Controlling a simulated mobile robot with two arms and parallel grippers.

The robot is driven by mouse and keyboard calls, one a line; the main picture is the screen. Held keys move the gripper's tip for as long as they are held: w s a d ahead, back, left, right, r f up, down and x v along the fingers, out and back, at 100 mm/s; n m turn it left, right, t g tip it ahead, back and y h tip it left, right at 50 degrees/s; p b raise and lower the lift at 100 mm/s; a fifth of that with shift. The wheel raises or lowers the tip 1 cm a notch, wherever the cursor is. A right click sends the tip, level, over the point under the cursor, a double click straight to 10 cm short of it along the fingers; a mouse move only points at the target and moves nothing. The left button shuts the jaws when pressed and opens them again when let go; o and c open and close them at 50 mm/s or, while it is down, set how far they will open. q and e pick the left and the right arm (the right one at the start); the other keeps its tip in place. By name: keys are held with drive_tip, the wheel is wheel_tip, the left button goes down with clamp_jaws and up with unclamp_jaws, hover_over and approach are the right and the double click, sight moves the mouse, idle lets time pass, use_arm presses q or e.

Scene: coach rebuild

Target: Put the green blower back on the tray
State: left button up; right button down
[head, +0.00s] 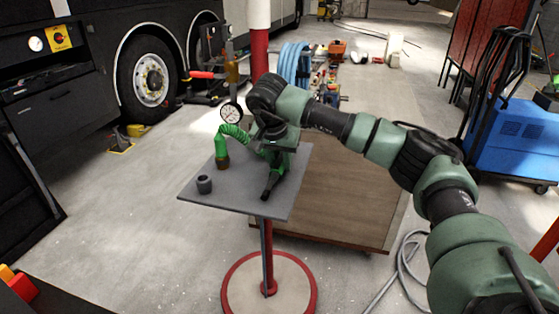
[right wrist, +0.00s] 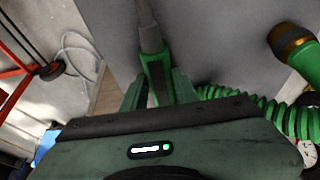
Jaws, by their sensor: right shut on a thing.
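The tray (head: 240,194) is a flat grey plate on a red post with a round base. My right gripper (head: 272,167) is over its right part, pointing down. In the right wrist view its two green fingers (right wrist: 158,88) are shut on the green blower (right wrist: 157,72), whose grey nozzle (right wrist: 150,36) points away from the palm. In the head view the blower's dark nozzle (head: 268,187) shows below the gripper, over the tray. I cannot tell whether it touches the tray. The gripper hides most of the blower. My left gripper is not in view.
A round gauge (head: 232,114) is behind. A wooden board (head: 340,200) lies right of the post. A blue cart (head: 512,140) stands right.

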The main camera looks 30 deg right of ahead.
drive_tip(key=shift+f, duration=0.15)
drive_tip(key=c, duration=1)
unclamp_jaws()
drive_tip(key=b+v, duration=0.1)
drive_tip(key=v, duration=0.6)
drive_tip(key=shift+s+a+r, duration=0.1)
drive_tip(key=shift+a+r, duration=0.05)
drive_tip(key=shift+r, duration=0.2)
